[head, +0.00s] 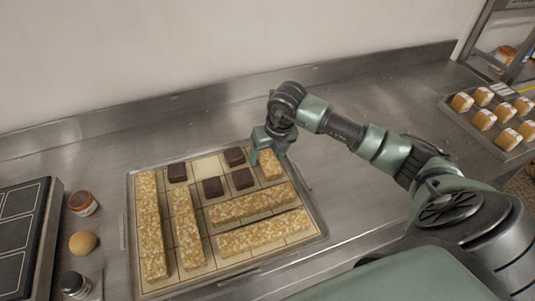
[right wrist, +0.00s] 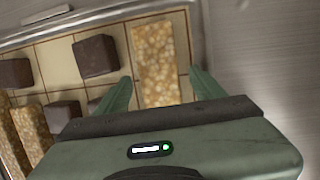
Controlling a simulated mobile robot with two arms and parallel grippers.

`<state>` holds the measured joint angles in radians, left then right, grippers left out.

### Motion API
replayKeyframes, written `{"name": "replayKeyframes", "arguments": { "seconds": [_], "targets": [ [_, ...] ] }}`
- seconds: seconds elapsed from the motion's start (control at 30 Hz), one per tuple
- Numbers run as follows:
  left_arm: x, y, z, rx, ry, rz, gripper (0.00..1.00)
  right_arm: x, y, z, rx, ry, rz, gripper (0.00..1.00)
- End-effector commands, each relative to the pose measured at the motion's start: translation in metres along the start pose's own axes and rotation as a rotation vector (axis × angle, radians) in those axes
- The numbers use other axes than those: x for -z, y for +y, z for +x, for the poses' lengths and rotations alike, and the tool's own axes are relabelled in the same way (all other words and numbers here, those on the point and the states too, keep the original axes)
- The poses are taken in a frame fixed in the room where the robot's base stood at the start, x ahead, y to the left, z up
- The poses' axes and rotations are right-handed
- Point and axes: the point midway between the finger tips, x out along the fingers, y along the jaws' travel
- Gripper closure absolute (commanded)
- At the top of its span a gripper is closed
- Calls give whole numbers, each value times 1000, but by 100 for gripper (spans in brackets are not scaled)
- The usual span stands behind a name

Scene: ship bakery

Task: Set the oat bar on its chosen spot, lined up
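A short oat bar (head: 270,165) lies at the far right corner of a gridded tray (head: 127,240); it also shows in the right wrist view (right wrist: 157,65). My right gripper (head: 268,155) is over this bar, its fingers apart on either side, with narrow gaps showing in the right wrist view (right wrist: 160,88). Several longer oat bars lie on the tray: upright ones at left (head: 150,225) and crosswise ones at right (head: 263,234). Several dark brown squares (head: 213,187) sit among the cells. One cell (head: 207,167) between them is bare and paler. My left gripper is out of view.
A dark panelled unit (head: 25,235) stands at the left, with a red-labelled jar (head: 83,203), a round tan item (head: 83,243) and a dark-lidded jar (head: 74,284) beside it. Another tray (head: 497,152) of small pastries is at the far right. The counter behind the tray is clear.

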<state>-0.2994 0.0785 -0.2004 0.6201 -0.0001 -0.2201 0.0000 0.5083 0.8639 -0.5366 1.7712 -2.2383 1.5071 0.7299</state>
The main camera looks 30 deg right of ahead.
Motion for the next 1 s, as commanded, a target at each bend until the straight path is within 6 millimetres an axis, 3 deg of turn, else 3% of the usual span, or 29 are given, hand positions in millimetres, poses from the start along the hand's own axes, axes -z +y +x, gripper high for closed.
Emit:
{"name": "replayKeyframes", "arguments": {
  "seconds": [0.37,0.8,1.0],
  "targets": [
    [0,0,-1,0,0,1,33,-1,0,-9,1,-2,-1,32],
    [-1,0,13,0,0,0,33,-1,0,-97,1,-4,-1,32],
    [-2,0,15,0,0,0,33,-1,0,-119,0,-1,-1,32]
  ]
}}
